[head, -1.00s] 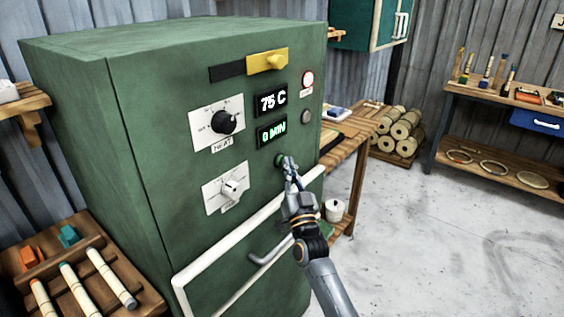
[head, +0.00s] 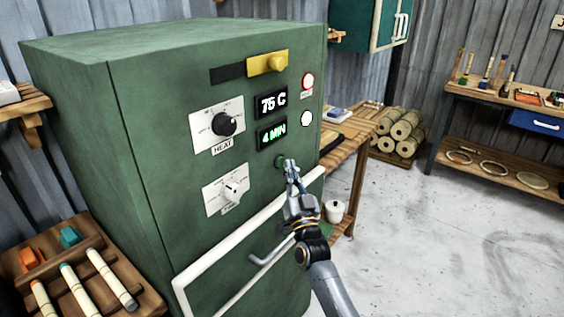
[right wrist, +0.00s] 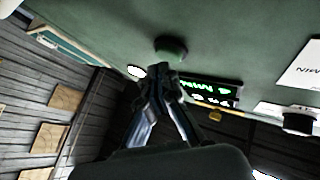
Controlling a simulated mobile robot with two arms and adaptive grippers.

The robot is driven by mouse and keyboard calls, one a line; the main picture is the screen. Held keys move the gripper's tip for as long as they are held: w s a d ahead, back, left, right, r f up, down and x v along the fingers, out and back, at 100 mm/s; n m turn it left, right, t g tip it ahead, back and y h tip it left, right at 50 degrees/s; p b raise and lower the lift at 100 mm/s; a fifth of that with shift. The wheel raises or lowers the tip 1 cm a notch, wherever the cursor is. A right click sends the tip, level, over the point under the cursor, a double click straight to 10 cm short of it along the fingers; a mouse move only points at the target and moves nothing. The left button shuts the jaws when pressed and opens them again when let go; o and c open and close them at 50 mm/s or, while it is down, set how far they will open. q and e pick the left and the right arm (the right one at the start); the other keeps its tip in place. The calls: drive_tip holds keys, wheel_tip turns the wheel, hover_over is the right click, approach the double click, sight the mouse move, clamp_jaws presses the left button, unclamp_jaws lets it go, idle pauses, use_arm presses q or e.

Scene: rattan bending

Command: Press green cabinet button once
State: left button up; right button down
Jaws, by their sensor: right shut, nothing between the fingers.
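The green cabinet (head: 140,150) stands in front of me. Its green button (head: 280,161) is on the front panel below the lower display and is partly hidden by my right gripper (head: 290,163). In the right wrist view the green button (right wrist: 170,48) is just beyond the shut, empty fingertips (right wrist: 160,72); I cannot tell if they touch it. The upper display (head: 271,103) reads about 75 C and the lower display (head: 272,136) reads 4 MIN. A round lamp (head: 306,118) glows white. My left gripper is not in view.
The floor at right is clear.

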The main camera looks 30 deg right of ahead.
drive_tip(key=shift+s+d, duration=0.15)
drive_tip(key=shift+s, duration=0.2)
drive_tip(key=s, duration=0.1)
drive_tip(key=s+d+p, duration=0.1)
drive_tip(key=s, duration=0.1)
drive_tip(key=s+d+p, duration=0.1)
drive_tip(key=shift+s, duration=0.3)
idle(0.8)
